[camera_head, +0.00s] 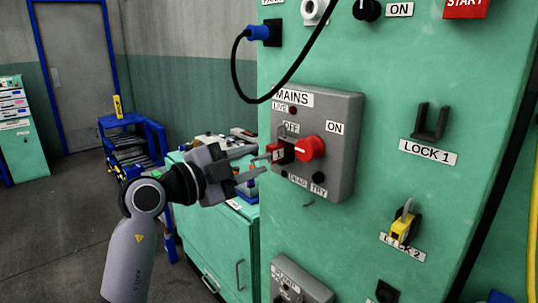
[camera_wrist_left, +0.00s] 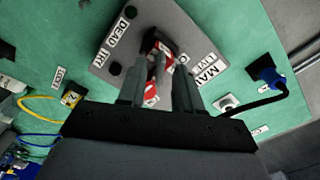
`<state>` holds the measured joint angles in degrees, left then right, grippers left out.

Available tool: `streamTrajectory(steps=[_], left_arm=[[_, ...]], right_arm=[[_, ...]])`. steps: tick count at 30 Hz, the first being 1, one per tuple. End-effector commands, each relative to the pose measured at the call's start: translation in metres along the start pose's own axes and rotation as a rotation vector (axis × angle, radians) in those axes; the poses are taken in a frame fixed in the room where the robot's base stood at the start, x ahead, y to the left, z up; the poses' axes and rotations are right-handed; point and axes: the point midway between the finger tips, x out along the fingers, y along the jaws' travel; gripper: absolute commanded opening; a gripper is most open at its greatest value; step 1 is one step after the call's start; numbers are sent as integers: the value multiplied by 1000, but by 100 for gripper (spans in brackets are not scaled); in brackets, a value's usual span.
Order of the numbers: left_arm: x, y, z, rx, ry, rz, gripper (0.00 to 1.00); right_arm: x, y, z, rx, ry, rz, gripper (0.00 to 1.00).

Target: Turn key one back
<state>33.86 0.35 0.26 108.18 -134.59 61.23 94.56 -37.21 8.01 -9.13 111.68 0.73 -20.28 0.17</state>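A grey MAINS switch box (camera_head: 340,120) is on the green press cabinet. Its red knob (camera_head: 310,148) sits between OFF and ON labels. A small red padlock (camera_head: 276,151) with a white tag hangs at the left of the knob, by OFF. My left gripper (camera_head: 258,167) is just left of this padlock, its fingers pointing at the box. In the left wrist view, the red padlock (camera_wrist_left: 151,88) shows between the two parted fingers (camera_wrist_left: 158,84). I cannot make out a key; the fingers may hide it. My right gripper is in neither view.
The LOCK 1 holder (camera_head: 431,122) is empty. A yellow padlock (camera_head: 404,227) hangs at LOCK 2. A blue plug (camera_head: 262,32) with a black cable loops above the MAINS box. A green cabinet (camera_head: 225,245) with clutter on top stands behind my left arm.

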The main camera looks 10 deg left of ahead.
Motion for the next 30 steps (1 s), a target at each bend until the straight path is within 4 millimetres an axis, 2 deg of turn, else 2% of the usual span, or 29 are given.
streamTrajectory(steps=[4,5,7,8,19,30], left_arm=[[0,0,0,0,0,0,34],[0,0,0,0,0,0,37],[0,0,0,0,0,0,60],[0,0,0,0,0,0,64],[-6,1,1,1,-1,0,64],[-57,1,1,1,-1,-1,64]], right_arm=[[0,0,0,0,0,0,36],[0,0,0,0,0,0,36],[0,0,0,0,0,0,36],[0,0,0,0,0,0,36],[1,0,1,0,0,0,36],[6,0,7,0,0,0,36]])
